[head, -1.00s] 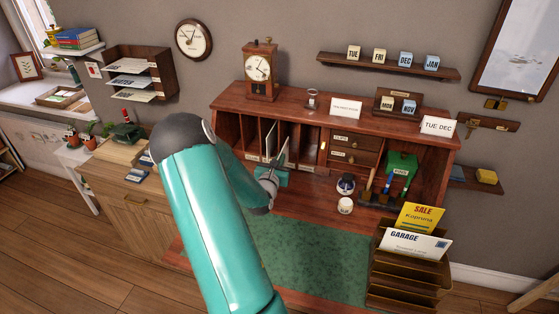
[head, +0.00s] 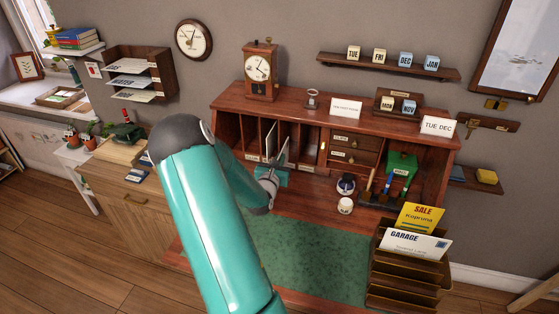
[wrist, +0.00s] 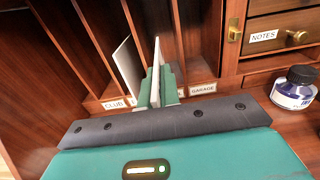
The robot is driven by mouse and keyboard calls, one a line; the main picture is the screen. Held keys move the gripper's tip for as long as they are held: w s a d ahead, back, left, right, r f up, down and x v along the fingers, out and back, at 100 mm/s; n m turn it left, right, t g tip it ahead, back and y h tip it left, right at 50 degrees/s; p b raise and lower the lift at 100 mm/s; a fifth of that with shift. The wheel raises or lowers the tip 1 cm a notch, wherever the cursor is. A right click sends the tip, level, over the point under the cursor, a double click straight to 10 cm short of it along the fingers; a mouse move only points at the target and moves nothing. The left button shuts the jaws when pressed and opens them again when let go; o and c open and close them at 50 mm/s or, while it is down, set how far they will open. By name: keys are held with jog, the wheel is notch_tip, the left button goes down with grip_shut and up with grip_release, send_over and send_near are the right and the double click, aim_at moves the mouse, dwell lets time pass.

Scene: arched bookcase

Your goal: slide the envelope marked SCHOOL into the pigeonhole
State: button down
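My gripper (wrist: 158,93) points into the row of upright pigeonholes in the desk hutch. Its teal fingers are closed on a thin white envelope (wrist: 156,55), seen edge-on and upright; its marking cannot be read. A second white envelope (wrist: 128,70) stands just left of it, in the slot by the CLUB label (wrist: 115,103). The GARAGE label (wrist: 202,88) is to the right. The label between these two is mostly hidden behind my fingers. In the head view, my gripper (head: 270,176) is at the pigeonholes (head: 250,135), and my arm covers part of the desk.
Wooden dividers stand close on both sides of my gripper. The NOTES drawer (wrist: 275,38) and an ink bottle (wrist: 294,88) are to the right. A stepped rack (head: 408,280) at front right holds a SALE envelope (head: 420,216) and a GARAGE envelope (head: 413,244). The green desk mat (head: 315,255) is clear.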

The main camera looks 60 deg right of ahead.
jog(key=shift+w+d, duration=0.35)
jog(key=shift+d, duration=1.8)
jog(key=shift+w+d, duration=0.3)
jog(key=shift+d, duration=1.85)
jog(key=shift+w+d, duration=0.35)
jog(key=shift+d, duration=1.8)
jog(key=c, duration=1.6)
grip_release()
jog(key=shift+o, duration=0.2)
jog(key=a, duration=0.4)
jog(key=s+a, duration=0.1)
jog(key=a, duration=0.4)
jog(key=s+a, duration=0.1)
jog(key=a, duration=0.3)
jog(key=shift+a, duration=0.3)
